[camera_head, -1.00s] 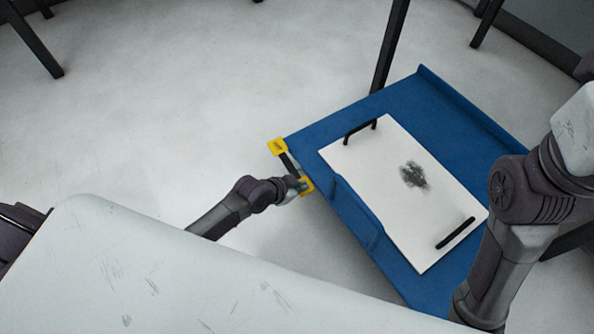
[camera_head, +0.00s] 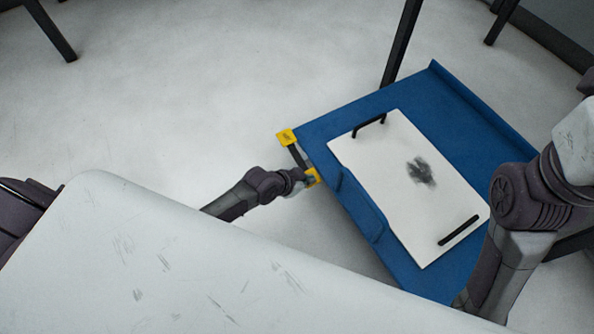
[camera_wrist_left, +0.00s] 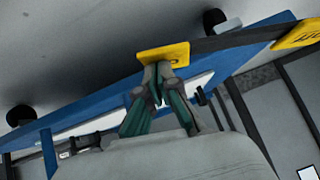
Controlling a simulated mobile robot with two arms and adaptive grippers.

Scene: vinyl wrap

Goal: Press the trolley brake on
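The blue trolley (camera_head: 330,120) stands at the centre right in the head view. At its left edge a black bar (camera_head: 298,156) joins two yellow pedal plates. The far plate (camera_head: 286,137) carries a dark mark, and the near plate (camera_head: 313,176) is partly hidden by my left gripper (camera_head: 304,181). In the left wrist view the marked plate (camera_wrist_left: 297,34) is at the upper right. My left gripper (camera_wrist_left: 160,72) there has its fingertips together at the lower edge of the other yellow plate (camera_wrist_left: 163,53). I cannot tell whether they press it. My right gripper is out of view.
A white panel (camera_head: 380,200) with two black handles and a dark smudge lies on the trolley. Dark caster wheels (camera_wrist_left: 20,115) show in the left wrist view. Dark posts (camera_head: 402,40) stand behind the trolley. The pale floor (camera_head: 190,90) left of it is clear.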

